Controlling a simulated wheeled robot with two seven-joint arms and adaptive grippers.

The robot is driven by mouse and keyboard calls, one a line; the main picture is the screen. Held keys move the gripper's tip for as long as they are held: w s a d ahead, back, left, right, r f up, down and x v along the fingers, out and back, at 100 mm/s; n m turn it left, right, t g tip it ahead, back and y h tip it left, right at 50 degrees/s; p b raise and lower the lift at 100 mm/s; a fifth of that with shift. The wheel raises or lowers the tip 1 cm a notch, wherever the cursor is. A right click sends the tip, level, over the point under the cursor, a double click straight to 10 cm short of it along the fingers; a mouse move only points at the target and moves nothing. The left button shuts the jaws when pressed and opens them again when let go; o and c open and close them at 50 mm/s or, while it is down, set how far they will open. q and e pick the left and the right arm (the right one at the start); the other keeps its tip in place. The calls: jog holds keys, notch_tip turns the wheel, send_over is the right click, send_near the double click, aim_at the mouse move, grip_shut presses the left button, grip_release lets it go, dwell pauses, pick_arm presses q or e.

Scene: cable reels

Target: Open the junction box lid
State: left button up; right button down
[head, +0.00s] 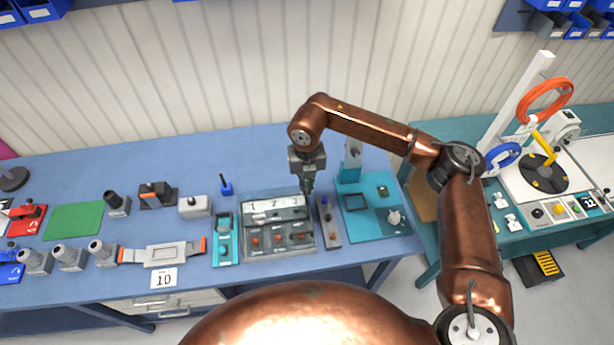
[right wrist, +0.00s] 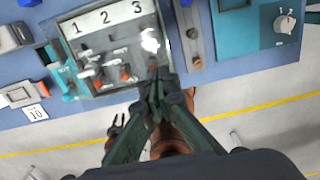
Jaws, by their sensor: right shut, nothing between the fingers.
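A grey box (head: 279,241) stands near the front of the blue table, with a pale strip marked with numbers at its back and red-tipped parts in front. It also shows in the right wrist view (right wrist: 118,84), where the strip reads 1, 2, 3. I cannot tell for sure that it is the junction box, or which part is its lid. My right gripper (head: 308,188) points down over the box's back right corner, shut and empty. In the right wrist view its fingers (right wrist: 157,76) cover the box's right side; I cannot tell whether they touch it. My left gripper is out of view.
A narrow grey panel (head: 329,233) and a teal board (head: 382,225) stand close on the box's right. A teal holder (head: 225,252) is close on its left. Grey connectors (head: 69,258) and a green mat (head: 75,220) lie further left. The table behind the box is mostly clear.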

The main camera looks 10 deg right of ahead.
jog(key=shift+f, duration=0.95)
jog(key=shift+d, duration=0.1)
dwell(0.9)
